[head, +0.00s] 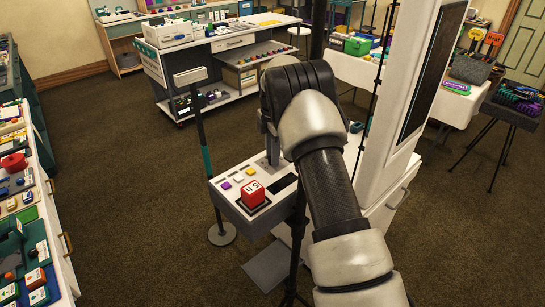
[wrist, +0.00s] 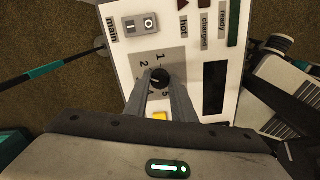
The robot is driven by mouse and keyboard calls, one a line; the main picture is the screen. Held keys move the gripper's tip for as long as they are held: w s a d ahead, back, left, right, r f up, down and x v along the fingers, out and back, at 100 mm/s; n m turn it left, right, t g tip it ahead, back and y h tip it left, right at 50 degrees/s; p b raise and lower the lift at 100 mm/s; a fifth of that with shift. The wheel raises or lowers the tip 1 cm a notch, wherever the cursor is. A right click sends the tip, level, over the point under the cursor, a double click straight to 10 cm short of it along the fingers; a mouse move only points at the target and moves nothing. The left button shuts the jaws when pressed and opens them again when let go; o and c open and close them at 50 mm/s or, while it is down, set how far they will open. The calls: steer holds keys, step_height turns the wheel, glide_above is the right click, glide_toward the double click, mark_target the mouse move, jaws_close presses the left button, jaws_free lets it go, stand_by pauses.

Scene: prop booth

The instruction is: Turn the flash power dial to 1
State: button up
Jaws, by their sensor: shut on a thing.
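The flash power dial (wrist: 160,76) is a small black knob on a grey square plate on the white panel (wrist: 121,52). My gripper (wrist: 160,83) is shut on the dial, one finger on each side. Which number the dial points to is too small to tell. In the head view my arm hides the dial, and my gripper (head: 271,148) reaches down to the back of the panel box.
The panel also carries a main switch (wrist: 141,25), labels hot, charged and ready, a dark display (wrist: 214,88) and a yellow button (wrist: 159,115). A red block (head: 252,194) sits at the panel's front. A thin stand (head: 207,150) rises at left, and a white cabinet stands at right.

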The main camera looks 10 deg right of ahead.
steer(key=m, duration=0.7)
steer(key=shift+b, duration=0.4)
steer(key=m, duration=0.7)
steer(key=shift+w+r, duration=0.1)
steer(key=o, duration=1.1)
steer(key=shift+c, duration=0.2)
step_height(320, 180, up, 17)
steer(key=shift+r, duration=0.2)
